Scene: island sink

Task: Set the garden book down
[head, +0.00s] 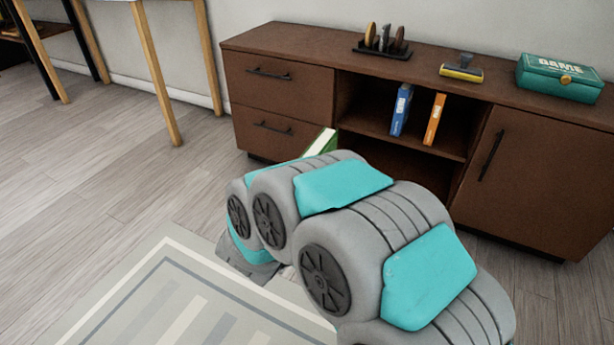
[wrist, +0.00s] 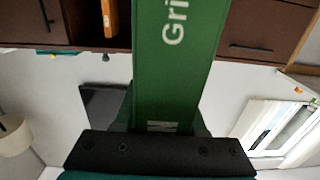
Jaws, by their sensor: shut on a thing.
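The garden book (wrist: 178,75) is green with large white letters, of which "Gri" shows in the wrist view. My gripper (wrist: 160,148) is shut on it, and the book extends away from the jaws. In the head view only a green and white corner of the book (head: 321,144) shows above my arm, in front of the brown cabinet. My arm hides the rest of the book and my gripper there.
The brown cabinet (head: 280,51) has an open shelf holding a blue book (head: 401,110) and an orange book (head: 434,119), with free room beside them. On top are a dark rack (head: 383,46), a yellow-based stamp (head: 462,72) and a teal game box (head: 558,78). A striped rug (head: 150,290) lies on the floor.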

